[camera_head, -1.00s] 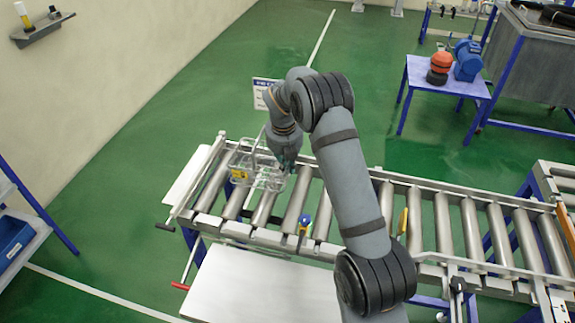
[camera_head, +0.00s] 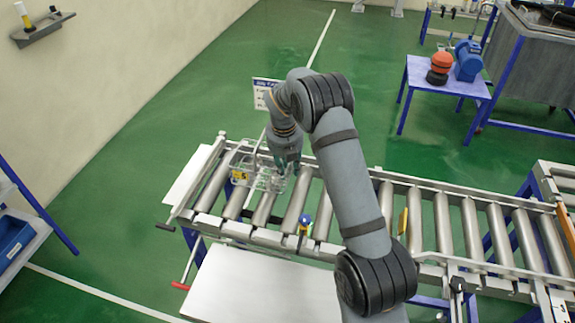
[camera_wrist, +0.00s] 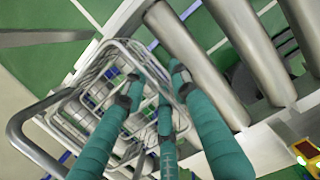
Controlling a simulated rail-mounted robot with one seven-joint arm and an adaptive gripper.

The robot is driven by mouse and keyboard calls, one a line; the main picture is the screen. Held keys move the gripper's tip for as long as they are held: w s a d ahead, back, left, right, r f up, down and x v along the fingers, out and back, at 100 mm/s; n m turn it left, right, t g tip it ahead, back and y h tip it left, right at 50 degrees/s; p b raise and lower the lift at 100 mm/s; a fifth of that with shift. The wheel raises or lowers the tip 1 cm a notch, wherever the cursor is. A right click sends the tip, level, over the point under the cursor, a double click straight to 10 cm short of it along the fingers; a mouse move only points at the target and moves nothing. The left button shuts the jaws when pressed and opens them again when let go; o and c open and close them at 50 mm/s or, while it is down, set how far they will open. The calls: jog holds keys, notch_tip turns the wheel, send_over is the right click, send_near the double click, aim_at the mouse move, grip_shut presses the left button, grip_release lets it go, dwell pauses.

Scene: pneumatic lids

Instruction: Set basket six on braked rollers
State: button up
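A wire basket (camera_head: 262,181) with a yellow tag (camera_head: 240,175) sits on the rollers near the left end of the conveyor (camera_head: 265,236). It also shows in the wrist view (camera_wrist: 72,128), where its bright wire rim passes close to my fingers. My gripper (camera_head: 287,168) is down at the basket's right part. In the wrist view its teal fingers (camera_wrist: 155,88) are spread apart with gaps between the tips, so it looks open. Whether a finger touches the wire is unclear. The number on the tag is too small to read.
A white sign (camera_head: 265,93) stands behind. Bare rollers (camera_head: 442,222) run right of my arm. A red-handled lever (camera_head: 181,286) hangs at the lower left.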

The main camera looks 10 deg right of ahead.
jog(key=v, duration=1.2)
jog(key=shift+b, duration=0.45)
jog(key=shift+a+r, duration=0.1)
